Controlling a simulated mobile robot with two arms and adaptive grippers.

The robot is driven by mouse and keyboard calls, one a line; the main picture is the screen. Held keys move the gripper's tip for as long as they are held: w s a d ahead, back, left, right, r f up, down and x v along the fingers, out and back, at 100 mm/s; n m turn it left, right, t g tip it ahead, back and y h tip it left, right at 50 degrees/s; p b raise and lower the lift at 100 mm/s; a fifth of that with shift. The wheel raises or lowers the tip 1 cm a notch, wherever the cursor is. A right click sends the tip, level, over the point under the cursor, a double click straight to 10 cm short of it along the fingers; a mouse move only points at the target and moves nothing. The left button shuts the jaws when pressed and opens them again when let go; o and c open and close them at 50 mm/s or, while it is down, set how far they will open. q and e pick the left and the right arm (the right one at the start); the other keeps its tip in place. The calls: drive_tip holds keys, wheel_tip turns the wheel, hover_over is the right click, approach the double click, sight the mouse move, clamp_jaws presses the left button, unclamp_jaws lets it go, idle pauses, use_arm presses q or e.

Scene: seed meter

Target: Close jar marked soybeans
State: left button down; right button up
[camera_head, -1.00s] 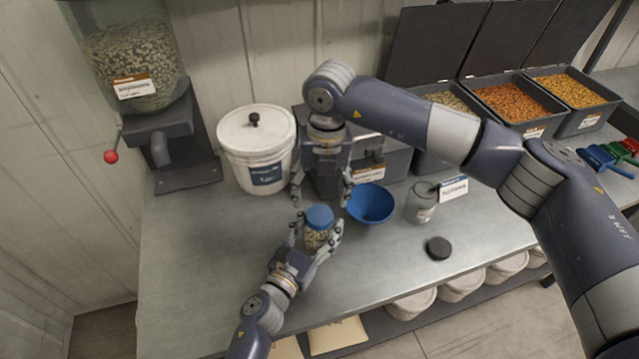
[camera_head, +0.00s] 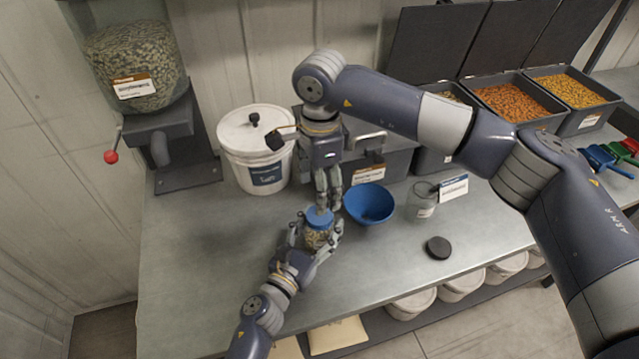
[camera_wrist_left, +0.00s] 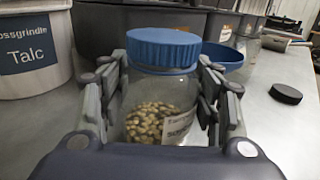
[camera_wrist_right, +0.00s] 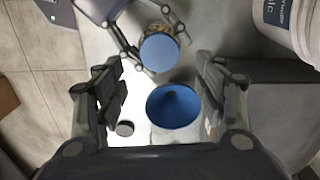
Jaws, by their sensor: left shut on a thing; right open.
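A small clear jar of pale beans (camera_wrist_left: 150,112) with a blue lid (camera_wrist_left: 164,48) on top stands upright on the bench. My left gripper (camera_head: 318,238) is shut around the jar body, one finger on each side in the left wrist view. My right gripper (camera_head: 324,205) reaches down from above, just behind the blue lid. In the right wrist view its fingers (camera_wrist_right: 160,95) are apart and empty, with the lid (camera_wrist_right: 160,52) ahead of them. I cannot tell whether they touch the lid.
A blue bowl (camera_head: 370,204) stands right of the jar. Beyond it are an empty glass jar (camera_head: 421,203) and a black lid (camera_head: 438,248). A white talc bucket (camera_head: 257,150) and a hopper (camera_head: 135,70) stand at the back left. The front-left bench is clear.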

sight(320, 231)
drive_tip(key=n, duration=0.3)
drive_tip(key=shift+r+n, duration=0.15)
drive_tip(key=shift+n, duration=0.25)
drive_tip(key=shift+f, duration=4.05)
drive_tip(key=c, duration=1.1)
